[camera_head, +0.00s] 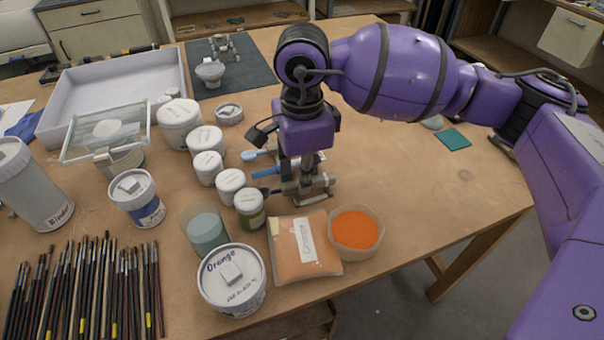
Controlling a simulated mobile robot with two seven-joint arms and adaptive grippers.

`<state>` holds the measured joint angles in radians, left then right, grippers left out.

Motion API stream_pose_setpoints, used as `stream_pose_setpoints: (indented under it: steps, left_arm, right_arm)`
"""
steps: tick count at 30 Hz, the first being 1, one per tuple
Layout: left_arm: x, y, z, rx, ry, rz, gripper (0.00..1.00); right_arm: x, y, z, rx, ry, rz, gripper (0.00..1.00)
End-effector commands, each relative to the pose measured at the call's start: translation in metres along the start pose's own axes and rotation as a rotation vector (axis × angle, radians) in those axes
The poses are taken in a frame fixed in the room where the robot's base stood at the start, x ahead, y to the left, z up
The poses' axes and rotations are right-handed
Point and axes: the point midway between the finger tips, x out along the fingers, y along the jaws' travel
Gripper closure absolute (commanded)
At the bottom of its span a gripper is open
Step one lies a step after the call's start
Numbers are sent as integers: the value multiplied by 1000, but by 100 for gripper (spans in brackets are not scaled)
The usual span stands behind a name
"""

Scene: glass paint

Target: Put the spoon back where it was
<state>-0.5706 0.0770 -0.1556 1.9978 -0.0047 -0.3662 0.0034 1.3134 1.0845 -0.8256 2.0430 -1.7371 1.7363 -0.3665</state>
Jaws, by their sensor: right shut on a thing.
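My right gripper (300,188) reaches down to the table in the middle, behind the bag of orange powder. It is shut on the spoon, which is mostly hidden by the fingers. Several slim tools lie side by side at the gripper: a light blue one (254,154), a blue one (267,173) and a dark one (268,191). I cannot tell which visible end belongs to the held spoon, or whether it touches the table. My left gripper is out of view.
Several white-lidded jars (206,139) stand close left of the gripper. In front are an orange powder bag (290,265), a bowl of orange powder (356,231) and a tub labelled Orange (232,281). Many brushes (85,290) lie at front left. The table's right side is mostly clear.

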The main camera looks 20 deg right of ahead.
Motion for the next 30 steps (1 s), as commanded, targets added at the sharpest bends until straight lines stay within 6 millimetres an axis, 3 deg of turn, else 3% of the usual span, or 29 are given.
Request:
stream_pose_setpoints:
  steps: [17, 18, 22, 30]
  left_arm:
    - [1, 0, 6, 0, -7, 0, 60]
    - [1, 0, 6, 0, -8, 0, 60]
    - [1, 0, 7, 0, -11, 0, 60]
    - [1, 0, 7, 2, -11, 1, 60]
  right_arm:
    - [6, 0, 0, 0, 0, 0, 100]
    - [6, 0, 0, 0, 0, 0, 81]
    - [5, 0, 0, 0, 0, 0, 64]
    - [5, 0, 0, 0, 0, 0, 61]
